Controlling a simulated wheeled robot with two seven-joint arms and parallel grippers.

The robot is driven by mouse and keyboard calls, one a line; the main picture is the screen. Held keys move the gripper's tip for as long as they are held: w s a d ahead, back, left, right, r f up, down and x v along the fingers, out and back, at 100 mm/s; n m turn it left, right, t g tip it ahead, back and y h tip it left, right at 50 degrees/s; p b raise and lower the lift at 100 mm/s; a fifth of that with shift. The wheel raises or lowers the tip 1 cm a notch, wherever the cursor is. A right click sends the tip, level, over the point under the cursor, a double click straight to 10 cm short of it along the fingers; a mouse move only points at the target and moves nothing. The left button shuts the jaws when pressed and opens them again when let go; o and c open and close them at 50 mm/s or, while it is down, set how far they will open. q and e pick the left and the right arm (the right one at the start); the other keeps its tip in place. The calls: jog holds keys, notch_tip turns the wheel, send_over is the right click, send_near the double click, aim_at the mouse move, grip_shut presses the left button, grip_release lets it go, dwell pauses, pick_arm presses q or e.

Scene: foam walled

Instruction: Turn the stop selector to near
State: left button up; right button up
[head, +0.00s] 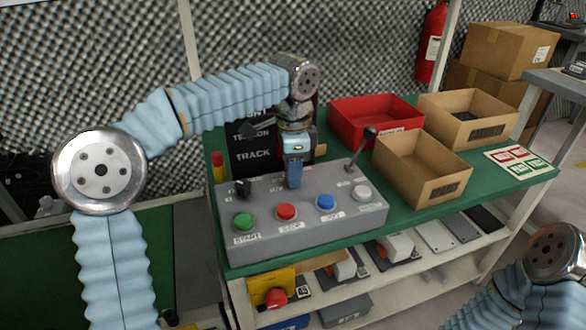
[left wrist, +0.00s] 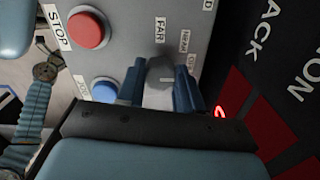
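The stop selector is a grey knob (left wrist: 160,72) on the sloped grey control box (head: 330,215). In the left wrist view it sits between my left gripper's two blue fingers (left wrist: 160,92), which flank it closely on both sides. Labels reading FAR (left wrist: 160,30) and NEAR (left wrist: 184,41) stand beside it; I cannot read its pointer surely. In the head view my left gripper (head: 293,178) points down at the back of the box and hides the knob. My right arm shows at the lower right, its gripper out of frame.
The box has green (head: 243,221), red (head: 286,211), blue (head: 325,202) and white (head: 361,193) buttons, a black knob (head: 243,187) and a tall lever (head: 361,148). A black sign stands behind. A red bin (head: 345,122) and cardboard bins (head: 420,185) fill the table's right.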

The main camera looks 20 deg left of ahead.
pick_arm(q)
jog(key=c, duration=0.4)
jog(key=shift+o, duration=0.2)
jog(key=shift+r, duration=0.1)
jog(key=n+p, duration=0.2)
jog(key=shift+r+n, duration=0.1)
jog(key=shift+n, duration=0.3)
jog(key=n+p, duration=0.1)
jog(key=n, duration=0.2)
jog(key=shift+n+p, duration=0.7)
jog(key=shift+n, duration=0.7)
jog(key=o, duration=1)
